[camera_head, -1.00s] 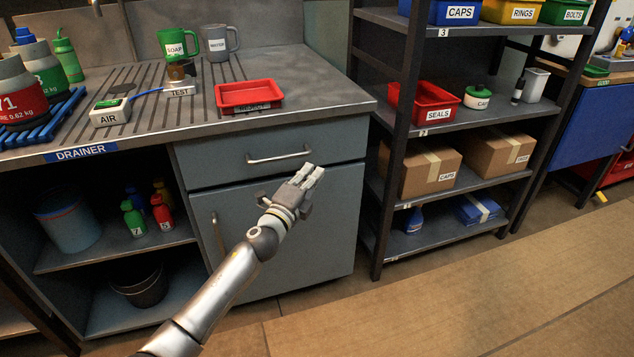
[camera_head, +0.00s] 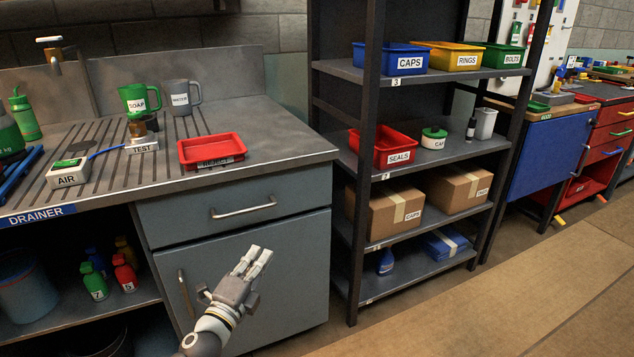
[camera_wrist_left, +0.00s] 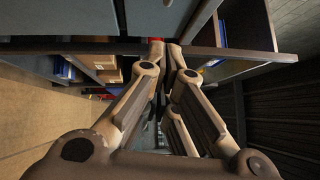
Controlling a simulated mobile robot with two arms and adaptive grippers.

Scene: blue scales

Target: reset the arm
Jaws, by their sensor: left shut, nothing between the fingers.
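My left gripper (camera_head: 252,262) is in front of the grey cabinet's lower door (camera_head: 245,262) in the head view, below the drawer handle (camera_head: 243,207). Its fingers are together and hold nothing, pointing up and to the right. In the left wrist view the gripper's fingers (camera_wrist_left: 165,55) reach forward close together, with no object between them. My left arm comes in from the bottom of the head view. My right gripper is in neither view.
The drainer worktop holds a red tray (camera_head: 211,151), a green SOAP mug (camera_head: 139,100), a grey WATER mug (camera_head: 181,97) and an AIR box (camera_head: 69,173). A dark shelf rack with bins (camera_head: 384,147) and cardboard boxes (camera_head: 383,212) stands right. Floor (camera_head: 470,300) at right is clear.

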